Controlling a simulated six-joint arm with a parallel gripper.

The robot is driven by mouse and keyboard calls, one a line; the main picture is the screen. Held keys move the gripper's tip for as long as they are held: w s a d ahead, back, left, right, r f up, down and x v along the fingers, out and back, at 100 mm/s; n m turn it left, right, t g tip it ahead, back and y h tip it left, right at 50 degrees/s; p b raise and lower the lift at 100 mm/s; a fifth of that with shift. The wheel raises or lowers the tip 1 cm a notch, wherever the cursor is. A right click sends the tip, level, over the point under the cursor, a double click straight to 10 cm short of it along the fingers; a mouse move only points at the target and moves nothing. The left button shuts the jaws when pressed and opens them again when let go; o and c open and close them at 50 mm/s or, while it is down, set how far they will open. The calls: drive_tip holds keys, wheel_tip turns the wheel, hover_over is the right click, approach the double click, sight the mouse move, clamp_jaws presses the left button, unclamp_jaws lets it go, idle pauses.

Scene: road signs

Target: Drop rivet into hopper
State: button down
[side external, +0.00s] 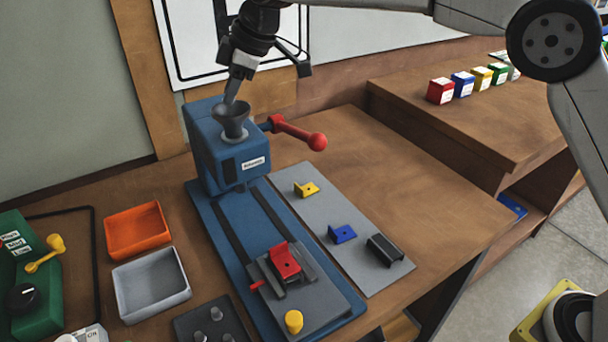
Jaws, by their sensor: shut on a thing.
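The hopper (232,124) is a dark grey funnel on top of the blue riveting machine (228,158). My gripper (231,98) points down from above, with its tips at the hopper's mouth. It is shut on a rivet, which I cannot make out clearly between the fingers. Whether the tips are just above the rim or slightly inside it is hard to tell. Several other grey rivets (216,313) stand on a dark block (190,323) at the bottom.
A red-knobbed lever (300,133) sticks out right of the hopper. A red bracket (284,261) sits in the machine's front fixture. Yellow (306,189), blue (342,234) and black (385,250) brackets lie on a grey plate. Orange (138,230) and grey (151,285) trays stand left.

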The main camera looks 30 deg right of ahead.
drive_tip(key=c, duration=0.5)
unclamp_jaws()
drive_tip(key=v, duration=0.8)
idle(0.7)
drive_tip(key=s+d+f+m+g, duration=0.2)
drive_tip(key=s+f+m, duration=0.45)
drive_tip(key=s, duration=0.25)
drive_tip(key=s+d+f+m+h, duration=0.2)
drive_tip(key=s+d+f+m, duration=0.1)
drive_tip(key=s+d+f, duration=0.6)
drive_tip(key=s+d+f+m+t+h, duration=0.1)
drive_tip(key=s+d+f+m, duration=0.3)
drive_tip(key=s+d+f, duration=0.4)
drive_tip(key=d+f+h, duration=0.1)
drive_tip(key=d+f, duration=0.2)
drive_tip(key=d, duration=0.2)
drive_tip(key=shift+s+d+f, duration=0.3)
drive_tip(key=shift+s+f, duration=0.05)
